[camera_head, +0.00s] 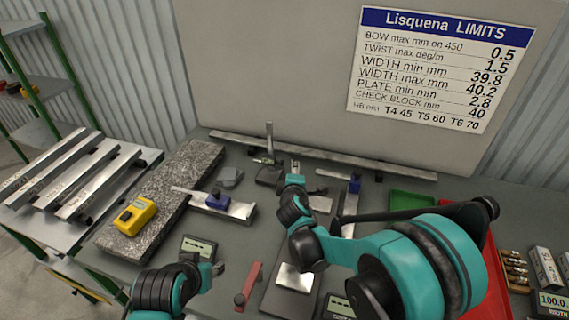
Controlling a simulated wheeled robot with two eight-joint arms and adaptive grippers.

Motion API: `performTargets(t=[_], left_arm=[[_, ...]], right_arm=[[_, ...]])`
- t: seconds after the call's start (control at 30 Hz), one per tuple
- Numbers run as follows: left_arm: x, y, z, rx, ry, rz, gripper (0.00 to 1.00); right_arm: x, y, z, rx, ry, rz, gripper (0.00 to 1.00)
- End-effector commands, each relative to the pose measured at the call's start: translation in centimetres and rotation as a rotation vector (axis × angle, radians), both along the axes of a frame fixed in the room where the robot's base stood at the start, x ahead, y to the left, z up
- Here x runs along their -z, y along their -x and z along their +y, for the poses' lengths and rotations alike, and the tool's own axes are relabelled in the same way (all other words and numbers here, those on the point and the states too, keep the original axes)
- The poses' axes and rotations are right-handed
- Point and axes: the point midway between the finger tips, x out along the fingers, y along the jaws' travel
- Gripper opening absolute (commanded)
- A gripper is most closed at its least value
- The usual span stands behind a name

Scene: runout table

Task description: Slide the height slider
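A small height gauge with an upright metal column (269,137) stands at the back of the grey table. A slider-like piece low on the column is too small to make out clearly. My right arm reaches across the table, and its gripper (295,168) is just right of the gauge, apart from the column in the picture. Its fingers are too small to tell open from shut. My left gripper (219,267) is low at the front, far from the gauge, beside a small display box (197,246). Its finger state is unclear.
A granite slab (175,190) bears a yellow device (135,215). A steel bar with a blue block (217,200) lies mid-table. A red-handled tool (249,287), a dark plate (272,299), a green tray (410,201) and a red bin (493,270) surround my arms. A long rail (350,164) runs behind.

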Motion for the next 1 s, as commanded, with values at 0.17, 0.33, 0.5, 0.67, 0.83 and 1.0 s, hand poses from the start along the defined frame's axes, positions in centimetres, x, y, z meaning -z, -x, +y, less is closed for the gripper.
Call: performTargets(t=[0.17,0.33,0.5,0.67,0.83,1.0], left_arm=[[-5.6,0.0,0.0,0.000,0.000,0.000,0.40],[-9.5,0.0,0.0,0.000,0.000,0.000,0.40],[-12.1,0.0,0.0,0.000,0.000,0.000,0.40],[-12.9,0.0,0.0,0.000,0.000,0.000,0.40],[-12.5,0.0,0.0,0.000,0.000,0.000,0.40],[-12.0,0.0,0.0,0.000,0.000,0.000,0.40]], right_arm=[[-0.5,-5.6,-3.3,0.150,-0.107,0.358,0.39],[-1.9,-7.0,-3.0,0.128,-0.250,0.724,0.39],[-5.4,-6.5,-1.3,-0.001,-0.381,0.973,0.39],[-7.5,-5.9,-0.3,-0.093,-0.445,1.070,0.39],[-6.4,-5.9,0.5,-0.113,-0.455,1.088,0.39],[-3.7,-6.2,1.5,-0.110,-0.455,1.086,0.39]])
